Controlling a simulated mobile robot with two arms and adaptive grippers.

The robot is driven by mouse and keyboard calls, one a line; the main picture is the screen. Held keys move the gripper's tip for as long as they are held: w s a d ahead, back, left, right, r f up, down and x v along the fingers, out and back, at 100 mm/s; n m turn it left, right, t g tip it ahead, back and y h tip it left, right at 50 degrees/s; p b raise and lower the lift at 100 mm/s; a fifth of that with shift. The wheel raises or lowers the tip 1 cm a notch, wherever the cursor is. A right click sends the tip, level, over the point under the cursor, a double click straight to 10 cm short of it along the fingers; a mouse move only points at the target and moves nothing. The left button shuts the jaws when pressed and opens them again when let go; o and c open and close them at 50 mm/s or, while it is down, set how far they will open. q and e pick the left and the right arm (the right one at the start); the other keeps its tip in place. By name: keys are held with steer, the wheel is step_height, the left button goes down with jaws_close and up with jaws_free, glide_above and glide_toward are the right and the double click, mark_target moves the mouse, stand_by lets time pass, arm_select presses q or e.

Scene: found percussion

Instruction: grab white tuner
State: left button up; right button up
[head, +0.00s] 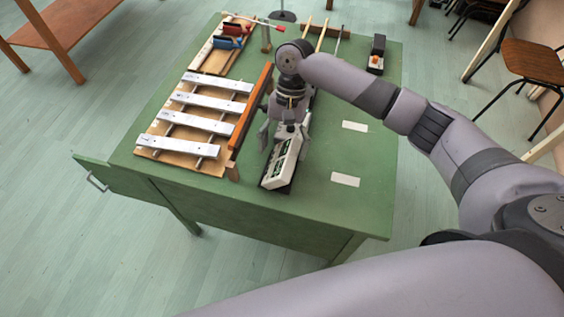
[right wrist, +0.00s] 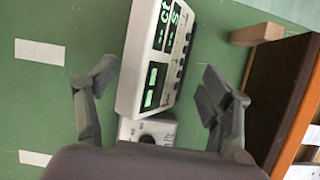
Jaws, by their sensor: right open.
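The white tuner (head: 283,163) is a long white box with dark panels and green displays. It lies on the green table (head: 340,208), close to the front edge, with a dark part along its right side. My right gripper (head: 285,135) is above its far end, pointing down, open and empty. In the right wrist view the tuner (right wrist: 157,60) shows lit green characters and a row of dark knobs. It lies between the two spread fingers of the gripper (right wrist: 160,92), and no contact shows. My left gripper is not in view.
A xylophone with pale metal bars (head: 197,124) and an orange-brown side board (head: 251,107) stands close left of the tuner. Two white cards (head: 345,179) lie to the right. A black box with an orange knob (head: 376,55) is at the back right. The right front of the table is clear.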

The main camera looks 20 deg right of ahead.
mark_target(283, 154)
steer(key=shift+s+f, duration=0.3)
steer(key=shift+f, duration=0.05)
steer(key=x, duration=0.3)
steer(key=shift+s+a+f+p, duration=0.1)
steer(key=shift+s+f+p, duration=0.15)
steer(key=shift+p, duration=0.1)
steer(key=shift+s+a+f, duration=0.1)
steer(key=shift+f, duration=0.2)
steer(key=c, duration=0.6)
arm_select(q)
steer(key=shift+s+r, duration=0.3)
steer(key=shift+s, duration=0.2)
arm_select(e)
steer(key=c, duration=0.7)
steer(key=shift+c, duration=0.2)
